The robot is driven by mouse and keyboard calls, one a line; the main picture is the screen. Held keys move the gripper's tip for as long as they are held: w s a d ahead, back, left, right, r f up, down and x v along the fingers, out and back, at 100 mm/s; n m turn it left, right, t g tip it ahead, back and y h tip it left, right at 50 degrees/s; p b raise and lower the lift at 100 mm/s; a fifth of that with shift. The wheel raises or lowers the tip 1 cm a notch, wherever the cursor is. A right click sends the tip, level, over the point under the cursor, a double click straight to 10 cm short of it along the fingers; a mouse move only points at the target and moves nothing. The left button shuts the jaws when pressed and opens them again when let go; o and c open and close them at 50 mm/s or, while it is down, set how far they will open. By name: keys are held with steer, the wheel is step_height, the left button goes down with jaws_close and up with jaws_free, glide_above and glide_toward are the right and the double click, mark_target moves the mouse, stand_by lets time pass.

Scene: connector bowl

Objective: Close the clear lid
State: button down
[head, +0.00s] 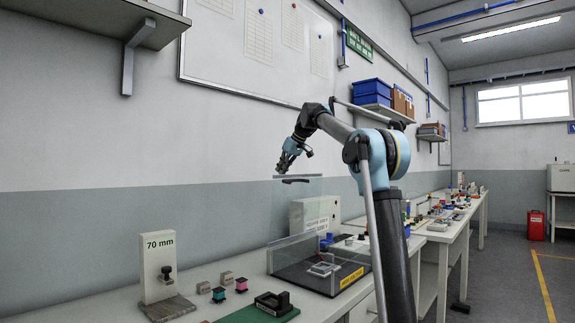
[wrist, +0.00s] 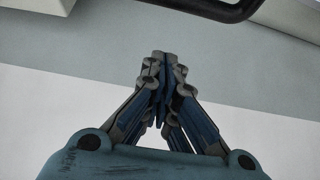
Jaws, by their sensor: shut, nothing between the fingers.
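A clear-walled box with a dark base (head: 291,270) stands on the bench in the head view, its top open. Above it, a thin grey edge with a black handle (head: 295,181) shows at the height of my gripper; it looks like the raised clear lid (head: 308,176), but its clear panel is hard to make out. My gripper (head: 282,170) is beside that edge, shut and empty. In the wrist view the shut fingers (wrist: 160,58) point toward the wall, and part of the black handle (wrist: 200,12) crosses the top, apart from the fingertips. Contact with the lid cannot be told.
A white 70 mm block (head: 158,262), small spools (head: 218,294) and a green mat with a black fixture (head: 272,304) are left of the box. A white case (head: 312,213) stands behind it. The wall with a whiteboard (head: 255,45) is behind; air above the bench is free.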

steer(key=shift+s+d+f, duration=0.5)
steer(key=shift+s+d, duration=0.05)
steer(key=shift+d, duration=0.15)
steer(key=shift+s+d+f, duration=0.45)
steer(key=shift+s+d, duration=0.1)
steer(key=shift+d, duration=0.1)
